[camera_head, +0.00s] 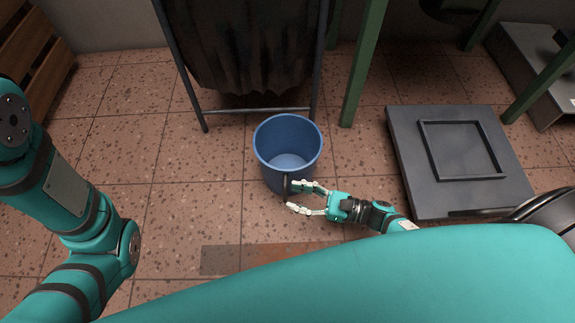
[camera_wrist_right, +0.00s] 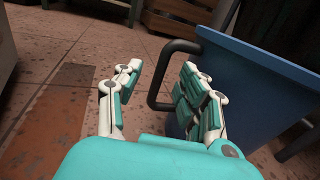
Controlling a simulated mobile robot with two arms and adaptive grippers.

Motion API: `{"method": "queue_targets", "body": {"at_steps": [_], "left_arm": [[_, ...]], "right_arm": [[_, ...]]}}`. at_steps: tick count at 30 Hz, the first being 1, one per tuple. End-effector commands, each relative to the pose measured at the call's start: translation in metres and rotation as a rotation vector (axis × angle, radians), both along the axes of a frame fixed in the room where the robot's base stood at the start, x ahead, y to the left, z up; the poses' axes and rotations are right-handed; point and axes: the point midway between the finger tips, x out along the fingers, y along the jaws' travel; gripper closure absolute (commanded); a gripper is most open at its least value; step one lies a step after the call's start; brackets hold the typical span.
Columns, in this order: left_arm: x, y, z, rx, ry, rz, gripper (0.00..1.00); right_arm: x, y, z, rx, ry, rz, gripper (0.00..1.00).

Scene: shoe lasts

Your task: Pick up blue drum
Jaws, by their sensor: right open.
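The blue drum (camera_head: 287,143) is an open, empty, bucket-like container standing upright on the tiled floor near the middle of the head view. Its side fills the right of the right wrist view (camera_wrist_right: 255,85), with a dark handle (camera_wrist_right: 160,85) sticking out from it. My right gripper (camera_head: 294,196) is at the drum's near side, beside the handle. In the wrist view its fingers (camera_wrist_right: 160,90) are apart, with the handle showing between and beyond them. I cannot tell whether a finger touches the drum. My left arm shows at the left, but its gripper is out of view.
A dark grey platform (camera_head: 415,190) with a raised square frame lies right of the drum. A metal stand with a dark hanging bag (camera_head: 245,45) is behind it, beside a green post (camera_head: 362,65). A wooden crate (camera_head: 35,60) stands far left. Floor left of the drum is clear.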

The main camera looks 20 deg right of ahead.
Motion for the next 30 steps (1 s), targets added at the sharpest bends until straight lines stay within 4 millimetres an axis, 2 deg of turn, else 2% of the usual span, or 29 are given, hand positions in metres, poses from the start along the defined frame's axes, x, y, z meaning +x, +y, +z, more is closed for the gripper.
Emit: {"method": "queue_targets", "body": {"at_steps": [2, 6, 15, 24, 30], "left_arm": [[-0.003, 0.0, -0.013, -0.001, -0.01, 0.0, 0.71], [-0.002, 0.0, -0.018, 0.0, -0.006, -0.001, 0.71], [-0.002, 0.0, -0.018, 0.0, -0.005, -0.001, 0.71], [-0.001, 0.0, -0.018, 0.0, -0.004, 0.0, 0.71], [-0.001, 0.0, -0.017, 0.0, -0.002, 0.0, 0.71]], "right_arm": [[0.009, 0.011, -0.006, 0.002, -0.005, 0.003, 0.6], [0.019, 0.026, -0.003, 0.002, -0.001, 0.002, 0.6], [0.021, 0.03, -0.002, 0.0, 0.001, 0.0, 0.6], [0.021, 0.03, -0.002, 0.0, 0.001, 0.0, 0.98], [0.021, 0.03, -0.002, 0.0, 0.001, 0.0, 1.0]]}}
